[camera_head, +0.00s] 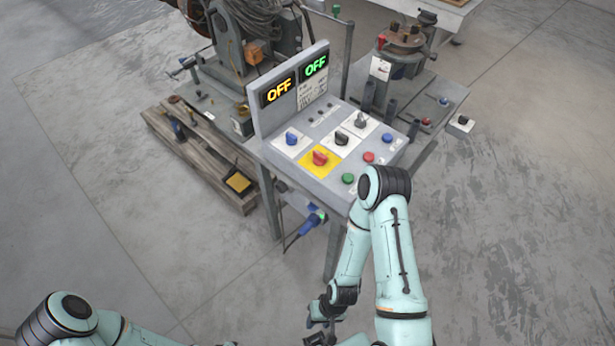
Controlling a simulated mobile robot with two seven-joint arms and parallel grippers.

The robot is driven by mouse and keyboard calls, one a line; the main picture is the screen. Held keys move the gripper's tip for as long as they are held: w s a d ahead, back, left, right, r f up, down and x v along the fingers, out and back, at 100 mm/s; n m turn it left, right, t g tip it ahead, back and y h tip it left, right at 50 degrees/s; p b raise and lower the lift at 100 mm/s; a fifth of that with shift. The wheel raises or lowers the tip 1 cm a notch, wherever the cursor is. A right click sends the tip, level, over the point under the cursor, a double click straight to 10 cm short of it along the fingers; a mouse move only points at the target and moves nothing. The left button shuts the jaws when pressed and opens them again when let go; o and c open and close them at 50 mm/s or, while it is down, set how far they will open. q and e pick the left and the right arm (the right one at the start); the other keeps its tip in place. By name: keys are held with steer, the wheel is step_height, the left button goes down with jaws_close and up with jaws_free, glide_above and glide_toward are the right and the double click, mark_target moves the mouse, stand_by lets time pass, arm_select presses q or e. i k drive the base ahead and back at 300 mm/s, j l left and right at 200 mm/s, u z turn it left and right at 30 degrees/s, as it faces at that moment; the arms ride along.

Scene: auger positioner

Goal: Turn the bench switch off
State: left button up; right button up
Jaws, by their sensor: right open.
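The control panel (262,148) stands on the bench in the centre. It has a red rotary switch (320,158) on a yellow plate, a blue knob (291,138), a black knob (341,138) and a grey switch (361,120). I cannot tell which one is the bench switch. An orange display (279,90) and a green display (315,67) both read OFF. My right gripper (318,328) is open, low at the bottom edge, below and apart from the panel. My left arm shows at the bottom left; its gripper is out of view.
Green (348,178) and red (369,157) buttons sit on the panel near my right elbow. A blue plug (308,223) hangs under the bench. Machinery (262,45) stands behind, a wooden pallet (190,150) lies left.

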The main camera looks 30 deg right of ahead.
mark_target(311, 206)
steer(key=z, duration=1.05)
steer(key=l+u, duration=0.15)
steer(key=k+l+u, duration=0.15)
steer(key=l, duration=0.2)
steer(key=i+j+u, duration=0.15)
steer(key=i+j, duration=0.7)
steer(key=j, duration=0.15)
